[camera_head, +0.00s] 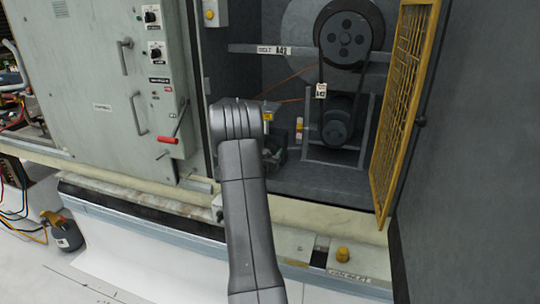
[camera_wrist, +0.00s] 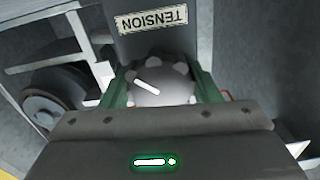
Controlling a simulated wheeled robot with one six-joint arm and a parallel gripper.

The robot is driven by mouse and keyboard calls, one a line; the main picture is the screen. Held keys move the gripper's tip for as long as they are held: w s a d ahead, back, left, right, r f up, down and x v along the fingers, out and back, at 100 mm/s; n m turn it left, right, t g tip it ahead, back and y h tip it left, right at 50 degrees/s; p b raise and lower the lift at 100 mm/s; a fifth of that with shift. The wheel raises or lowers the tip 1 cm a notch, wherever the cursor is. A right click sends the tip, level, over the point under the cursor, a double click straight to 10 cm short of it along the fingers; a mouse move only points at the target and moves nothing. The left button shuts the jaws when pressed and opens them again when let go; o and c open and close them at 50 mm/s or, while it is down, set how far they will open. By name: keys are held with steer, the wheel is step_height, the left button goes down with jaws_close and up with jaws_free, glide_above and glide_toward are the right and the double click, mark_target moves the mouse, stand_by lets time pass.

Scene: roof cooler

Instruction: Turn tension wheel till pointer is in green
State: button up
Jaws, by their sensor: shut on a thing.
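The tension wheel (camera_wrist: 165,84) is a grey lobed knob with a white line on its face. It shows in the wrist view, between the two green fingers of my gripper (camera_wrist: 158,90), which is shut on it. A label reading TENSION (camera_wrist: 152,19) appears upside down above the wheel in the wrist view. In the head view my arm covers the wheel and my gripper. I cannot make out a pointer or a green band in either view.
A belt drive with a large upper pulley (camera_head: 346,38) and a smaller lower pulley (camera_head: 338,122) stands at the back of the open bay. A yellow mesh door (camera_head: 405,105) hangs open on the right. A grey panel with a red-handled lever (camera_head: 168,140) is on the left.

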steer(key=m+b, duration=0.2)
steer(key=b, duration=0.1)
steer(key=m+b, duration=0.2)
steer(key=b, duration=0.1)
steer(key=shift+f, duration=0.3)
steer(key=m+b, duration=0.6)
steer(key=shift+a+r+m+b, duration=0.1)
steer(key=shift+m+b, duration=0.2)
steer(key=shift+b, duration=0.05)
steer(key=m+b, duration=0.4)
steer(key=m, duration=0.2)
steer(key=shift+r+b, duration=0.15)
steer(key=shift+b, duration=0.15)
steer(key=m+b, duration=0.2)
steer(key=m, duration=0.2)
steer(key=shift+r+m+b, duration=0.15)
steer(key=shift+m+b, duration=0.25)
steer(key=o, duration=1)
